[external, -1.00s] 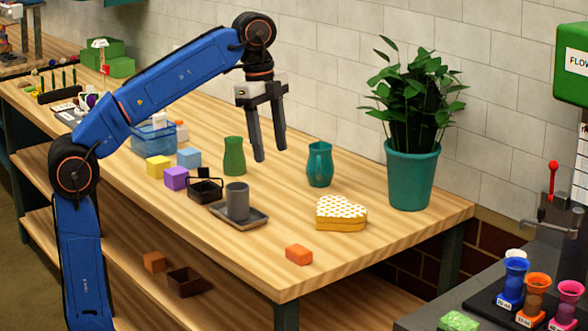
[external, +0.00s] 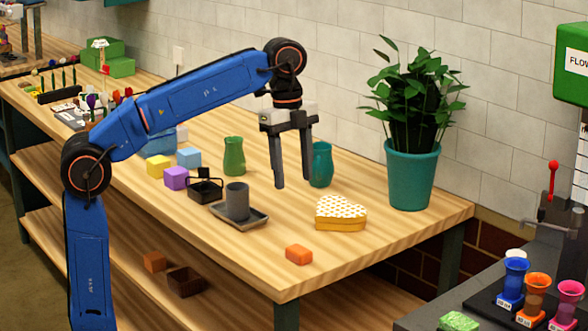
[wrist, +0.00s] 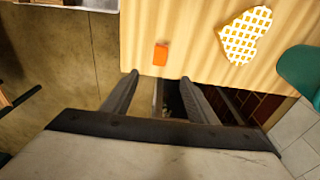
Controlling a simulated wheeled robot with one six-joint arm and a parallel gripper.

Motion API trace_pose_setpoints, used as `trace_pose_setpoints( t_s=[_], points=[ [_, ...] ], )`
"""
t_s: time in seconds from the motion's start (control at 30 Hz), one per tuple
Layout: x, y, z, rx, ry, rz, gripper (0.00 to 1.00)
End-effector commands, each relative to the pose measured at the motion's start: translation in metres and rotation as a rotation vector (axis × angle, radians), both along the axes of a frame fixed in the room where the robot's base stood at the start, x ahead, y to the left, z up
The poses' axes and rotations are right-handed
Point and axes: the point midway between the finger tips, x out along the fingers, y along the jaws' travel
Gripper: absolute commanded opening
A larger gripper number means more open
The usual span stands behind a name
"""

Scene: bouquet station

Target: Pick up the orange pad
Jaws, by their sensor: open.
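The orange pad (external: 299,254) is a small orange block lying on the wooden table near its front right corner. In the wrist view the pad (wrist: 161,55) lies ahead of the fingertips, close to the table edge. My gripper (external: 294,186) is open and empty, pointing down, and hangs above the table, behind and above the pad in the external view. In the wrist view the fingers of my gripper (wrist: 159,75) stand apart with nothing between them.
A heart-shaped box (external: 340,213) with a patterned lid sits behind the pad. A grey cup (external: 237,202) stands on a grey tray (external: 262,219) to the left. A teal vase (external: 321,166) and a potted plant (external: 410,176) stand farther back. The table around the pad is clear.

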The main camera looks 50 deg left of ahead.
Motion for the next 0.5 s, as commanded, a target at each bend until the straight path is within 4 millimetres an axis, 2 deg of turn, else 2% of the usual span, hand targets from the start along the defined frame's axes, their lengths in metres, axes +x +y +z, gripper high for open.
trace_pose_setpoints(
  t_s=[0.17,0.5],
  points=[
    [0.0,-0.001,-0.014,0.001,0.001,0.0,0.53],
    [-0.001,-0.008,-0.073,0.001,0.002,0.0,0.53]
  ],
)
